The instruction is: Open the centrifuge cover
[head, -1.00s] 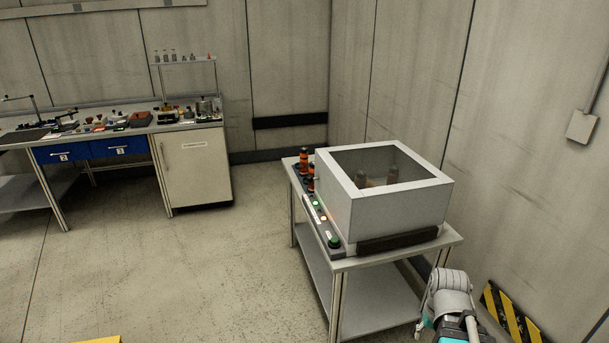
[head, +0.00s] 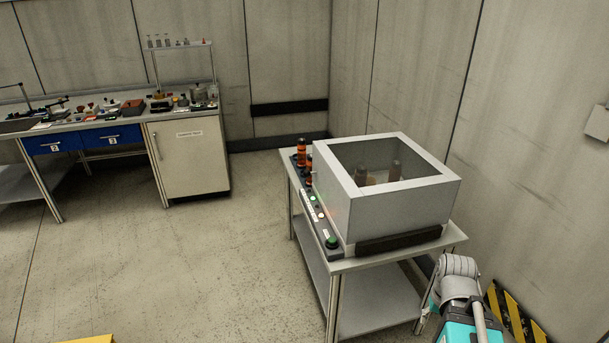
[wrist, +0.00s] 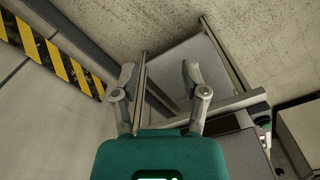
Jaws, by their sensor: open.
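The centrifuge (head: 395,212) is a grey box on a small metal table. Its cover (head: 440,187), with a dark see-through window, is shut, and brown shapes show dimly inside. A dark bar (head: 399,239) runs along the front of the box. My arm is at the lower right in the head view, in front of the table's right side; the fingertips are not visible there. In the wrist view my gripper (wrist: 160,80) has its two fingers apart with nothing between them. The table's frame and lower shelf (wrist: 185,65) lie beyond the fingers.
The table (head: 350,263) has a strip with lit buttons (head: 318,213) and orange-black cylinders (head: 302,152) on its left side. A yellow-black striped barrier (head: 515,315) stands by the right wall. A workbench (head: 125,131) with tools is at the back left. The floor between is clear.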

